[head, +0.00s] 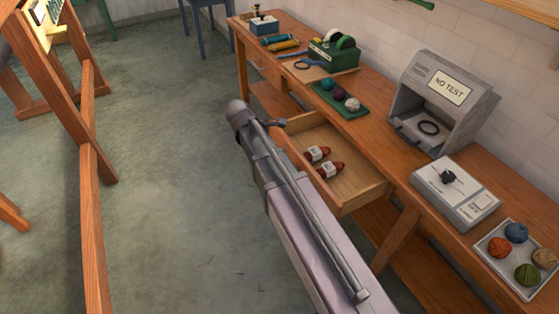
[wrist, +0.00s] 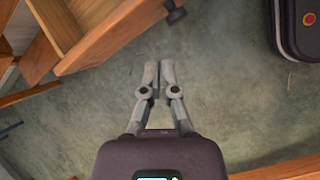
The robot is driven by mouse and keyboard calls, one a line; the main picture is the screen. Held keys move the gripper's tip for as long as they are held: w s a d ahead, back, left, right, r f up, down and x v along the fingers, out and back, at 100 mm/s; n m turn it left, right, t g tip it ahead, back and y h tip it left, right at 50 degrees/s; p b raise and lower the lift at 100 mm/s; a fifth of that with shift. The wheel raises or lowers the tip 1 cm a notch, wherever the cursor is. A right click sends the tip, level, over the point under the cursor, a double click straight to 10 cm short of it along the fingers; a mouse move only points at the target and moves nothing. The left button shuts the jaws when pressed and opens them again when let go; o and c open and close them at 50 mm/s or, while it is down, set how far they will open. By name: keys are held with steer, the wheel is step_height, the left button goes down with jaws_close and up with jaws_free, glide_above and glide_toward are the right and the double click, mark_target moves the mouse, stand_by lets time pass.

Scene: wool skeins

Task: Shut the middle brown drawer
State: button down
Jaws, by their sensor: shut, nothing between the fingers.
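The brown middle drawer (head: 364,199) stands pulled out from the wooden workbench in the head view. Two red-brown skeins with white labels (head: 318,153) lie inside it. Its dark knob (head: 277,122) shows beside my arm, which hides part of the drawer front. In the wrist view the drawer front (wrist: 115,35) crosses the upper left, with the knob (wrist: 176,14) at the top. My gripper (wrist: 160,66) is shut and empty, below the knob in that picture and apart from the drawer. My gripper is hidden in the head view.
A wooden frame (head: 92,190) stands left. The floor between is clear.

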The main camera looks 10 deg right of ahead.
steer(key=w+a+f+n+t+h+b, duration=0.1)
steer(key=w+a+f+n+h+b, duration=0.1)
steer(key=w+a+f+n+b, duration=0.4)
steer(key=shift+a+b, duration=0.15)
steer(key=shift+b, duration=0.45)
steer(key=shift+f, duration=0.1)
steer(key=w+d+f+b, duration=0.3)
steer(key=d+f+b, duration=0.3)
steer(key=d, duration=0.4)
steer(key=shift+w+d+f+b, duration=0.2)
steer(key=shift+d+f+b, duration=0.1)
steer(key=shift+f+b, duration=0.15)
steer(key=shift+d+n+t, duration=0.1)
steer(key=shift+n+t, duration=0.2)
